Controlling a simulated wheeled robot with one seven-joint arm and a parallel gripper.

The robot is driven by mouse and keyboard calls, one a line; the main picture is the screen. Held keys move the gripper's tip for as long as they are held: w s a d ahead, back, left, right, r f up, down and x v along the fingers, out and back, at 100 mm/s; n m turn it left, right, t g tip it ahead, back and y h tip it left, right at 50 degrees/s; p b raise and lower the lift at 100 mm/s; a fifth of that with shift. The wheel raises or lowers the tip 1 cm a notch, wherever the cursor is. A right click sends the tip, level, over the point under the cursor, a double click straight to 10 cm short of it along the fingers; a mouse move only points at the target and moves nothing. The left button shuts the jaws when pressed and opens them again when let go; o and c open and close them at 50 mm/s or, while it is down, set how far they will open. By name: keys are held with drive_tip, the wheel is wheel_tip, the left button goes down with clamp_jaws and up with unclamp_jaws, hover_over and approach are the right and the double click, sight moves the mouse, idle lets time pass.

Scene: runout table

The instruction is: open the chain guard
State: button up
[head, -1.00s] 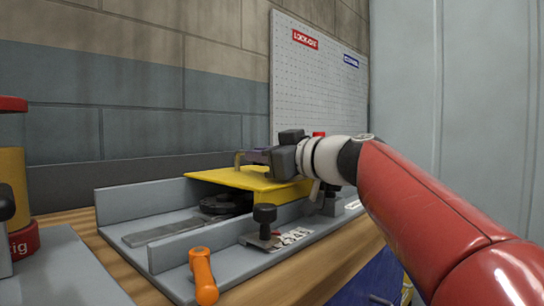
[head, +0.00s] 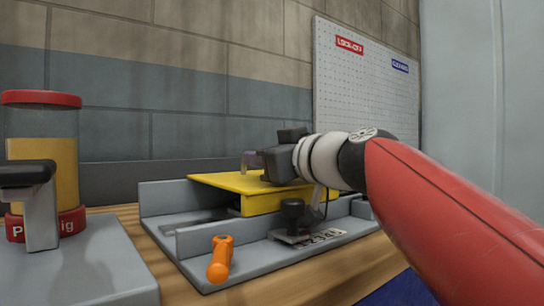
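The chain guard (head: 225,182) is a yellow cover on a grey walled base (head: 205,242) on the wooden table. Its flat top juts out to the left above the base, with a gap beneath. My gripper (head: 250,162) reaches in from the right and sits low over the guard's top near its far edge. The fingertips are small and partly hidden behind the dark gripper body, so their opening and any grasp on a handle cannot be made out.
An orange handle (head: 221,258) and a black knob (head: 292,212) stand at the base's front side. A clear canister with a red lid (head: 41,99) and yellow contents stands at left on a grey block. A pegboard (head: 365,105) is behind.

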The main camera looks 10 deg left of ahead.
sight(297, 184)
drive_tip(key=b+v, duration=0.2)
drive_tip(key=v, duration=0.5)
drive_tip(key=shift+s+d, duration=0.3)
drive_tip(key=shift+d, duration=0.05)
drive_tip(key=shift+c, duration=0.3)
